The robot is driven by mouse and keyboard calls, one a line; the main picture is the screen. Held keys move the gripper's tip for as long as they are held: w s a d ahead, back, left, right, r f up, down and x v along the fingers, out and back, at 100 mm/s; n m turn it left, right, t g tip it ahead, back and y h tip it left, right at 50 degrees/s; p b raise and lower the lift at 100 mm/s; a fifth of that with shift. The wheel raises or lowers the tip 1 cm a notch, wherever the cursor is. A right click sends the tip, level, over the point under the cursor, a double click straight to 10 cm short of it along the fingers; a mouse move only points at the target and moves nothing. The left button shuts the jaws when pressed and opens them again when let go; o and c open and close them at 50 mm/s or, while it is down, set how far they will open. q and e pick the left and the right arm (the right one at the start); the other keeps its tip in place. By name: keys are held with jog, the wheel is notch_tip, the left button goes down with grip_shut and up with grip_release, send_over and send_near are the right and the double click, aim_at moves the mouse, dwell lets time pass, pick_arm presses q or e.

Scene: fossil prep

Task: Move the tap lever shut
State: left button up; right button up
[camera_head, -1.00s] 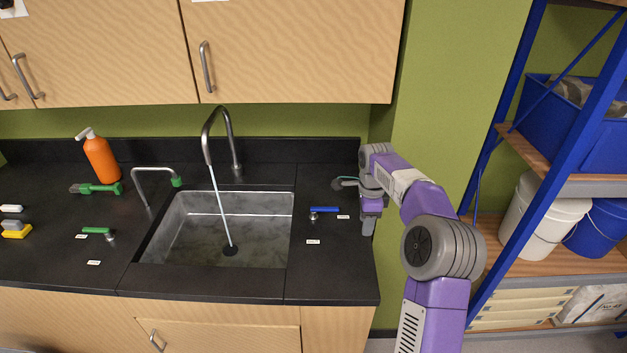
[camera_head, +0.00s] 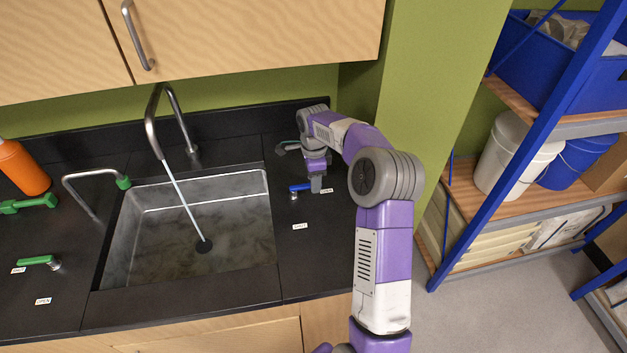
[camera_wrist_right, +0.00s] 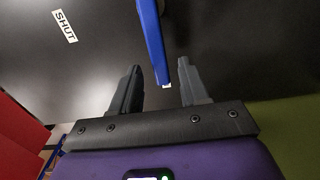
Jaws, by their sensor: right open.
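The blue tap lever (camera_head: 300,187) is on the black counter right of the sink. It points right, toward a small label (camera_head: 327,190); another label (camera_head: 300,226) lies nearer the front edge. The wrist view shows the blue lever (camera_wrist_right: 153,40) with its tip at the gap between the fingers, and a label reading SHUT (camera_wrist_right: 64,26). My right gripper (camera_head: 316,184) is low at the lever's end; in the wrist view its fingers (camera_wrist_right: 162,88) are apart and grip nothing. Water runs from the tall spout (camera_head: 153,125) into the sink. My left gripper is out of view.
The grey sink (camera_head: 255,235) lies left of the lever. A green lever (camera_head: 40,261), a bent pipe with a green tip (camera_head: 90,176) and an orange bottle (camera_head: 22,167) are further left. A wall and blue-framed shelves (camera_head: 570,90) stand right.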

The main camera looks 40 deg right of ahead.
jog(key=shift+f, duration=0.15)
jog(key=shift+c, duration=0.2)
grip_shut()
